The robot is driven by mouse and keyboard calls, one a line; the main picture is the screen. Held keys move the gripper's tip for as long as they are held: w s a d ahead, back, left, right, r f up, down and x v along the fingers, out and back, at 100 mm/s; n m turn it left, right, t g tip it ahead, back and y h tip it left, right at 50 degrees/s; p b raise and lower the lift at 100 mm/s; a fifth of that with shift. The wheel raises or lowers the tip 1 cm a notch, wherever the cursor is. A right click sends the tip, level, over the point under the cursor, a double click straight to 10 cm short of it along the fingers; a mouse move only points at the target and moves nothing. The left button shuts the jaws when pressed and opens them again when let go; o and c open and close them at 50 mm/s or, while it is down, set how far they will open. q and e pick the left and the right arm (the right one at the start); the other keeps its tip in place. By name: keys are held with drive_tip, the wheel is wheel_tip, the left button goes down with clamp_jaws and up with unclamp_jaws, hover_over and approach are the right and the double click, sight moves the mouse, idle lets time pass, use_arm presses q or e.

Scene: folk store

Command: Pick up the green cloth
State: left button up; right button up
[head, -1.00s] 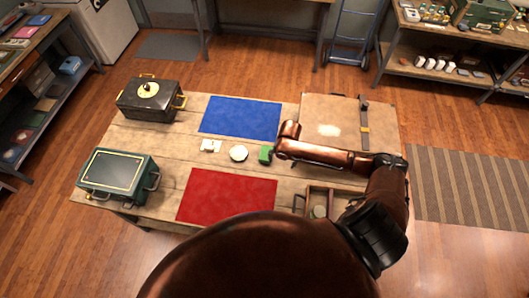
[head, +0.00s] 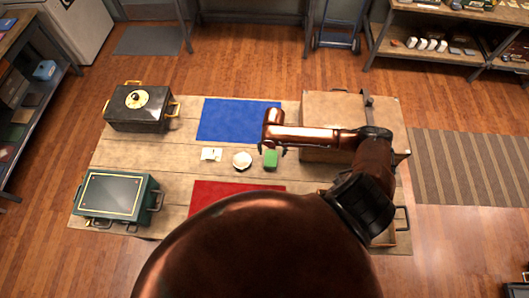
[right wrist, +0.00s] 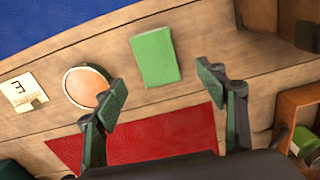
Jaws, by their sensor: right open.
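The green cloth (head: 270,158) is a small folded block lying on the wooden table, right of a small round white dish (head: 242,160). In the right wrist view the cloth (right wrist: 155,56) lies flat, beyond the fingertips and between their lines. My right gripper (right wrist: 165,82) is open and empty, its two dark fingers spread apart. In the head view my right gripper (head: 268,143) is above the table close to the cloth, its fingers barely visible. My left gripper is not in view.
A blue mat (head: 238,119) lies behind and a red mat (head: 228,190) in front. A numbered card (head: 211,154) is left of the dish. A black box (head: 138,107) and green box (head: 116,196) stand left; a large tan case (head: 335,105) stands right.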

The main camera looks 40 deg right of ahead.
sight(271, 159)
drive_tip(key=shift+w+f, duration=0.1)
drive_tip(key=shift+f, duration=0.35)
drive_tip(key=shift+s+a+f+p, duration=0.1)
drive_tip(key=shift+s+f+p, duration=0.3)
drive_tip(key=shift+f, duration=0.55)
drive_tip(key=f, duration=0.2)
drive_tip(key=w+f, duration=0.1)
drive_tip(key=shift+a+f+p, duration=0.15)
drive_tip(key=shift+f+p, duration=0.15)
drive_tip(key=shift+f, duration=0.4)
drive_tip(key=shift+s+f, duration=0.1)
drive_tip(key=shift+s, duration=0.05)
drive_tip(key=c, duration=1.2)
